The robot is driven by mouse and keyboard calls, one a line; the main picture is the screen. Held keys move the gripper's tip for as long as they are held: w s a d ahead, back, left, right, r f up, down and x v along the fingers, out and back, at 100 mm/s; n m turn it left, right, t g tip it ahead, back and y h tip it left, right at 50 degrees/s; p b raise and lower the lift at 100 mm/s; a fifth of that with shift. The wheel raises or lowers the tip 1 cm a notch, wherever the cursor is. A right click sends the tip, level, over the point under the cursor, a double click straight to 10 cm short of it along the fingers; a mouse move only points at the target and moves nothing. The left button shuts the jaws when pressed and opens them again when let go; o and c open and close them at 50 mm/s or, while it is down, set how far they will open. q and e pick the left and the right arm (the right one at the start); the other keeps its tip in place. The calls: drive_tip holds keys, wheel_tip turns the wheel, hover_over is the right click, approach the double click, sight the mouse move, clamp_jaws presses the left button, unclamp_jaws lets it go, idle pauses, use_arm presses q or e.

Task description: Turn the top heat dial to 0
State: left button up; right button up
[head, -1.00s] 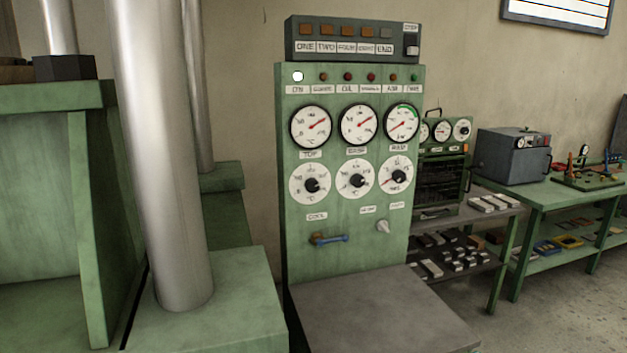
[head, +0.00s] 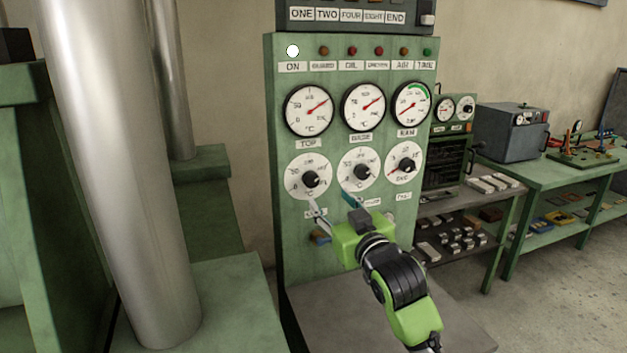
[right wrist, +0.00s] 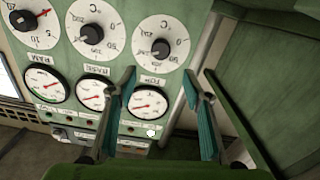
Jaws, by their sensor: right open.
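The top heat dial (head: 310,179) is the leftmost white round dial with a black knob, under the gauge labelled TOP (head: 309,110) on the green panel. Its exact setting is too small to read. It shows upside down in the right wrist view (right wrist: 160,42), beyond the fingers and roughly between their lines. My right gripper (head: 332,203), green with teal-lined fingers, is open and empty. Its fingertips are in front of the panel, just below and right of the top heat dial in the head view, and seem apart from it. My left gripper is not in view.
Two similar dials, the middle one (head: 361,171) and the right one (head: 404,164), sit beside it. A grey table (head: 330,322) juts out below the panel. A thick metal column (head: 120,170) stands at the left. A green workbench (head: 560,185) stands at the right.

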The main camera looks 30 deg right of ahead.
approach(313, 182)
drive_tip(key=w, duration=0.2)
drive_tip(key=x, duration=0.2)
drive_tip(key=p+x, duration=0.1)
drive_tip(key=x, duration=0.1)
drive_tip(key=p+x, duration=0.1)
drive_tip(key=shift+w+d, duration=0.3)
drive_tip(key=shift+d, duration=0.05)
drive_tip(key=shift+w, duration=0.35)
drive_tip(key=shift+w+d, duration=0.15)
drive_tip(key=shift+w, duration=0.2)
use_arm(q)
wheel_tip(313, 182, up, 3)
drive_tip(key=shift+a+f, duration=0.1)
use_arm(e)
drive_tip(key=c, duration=1.1)
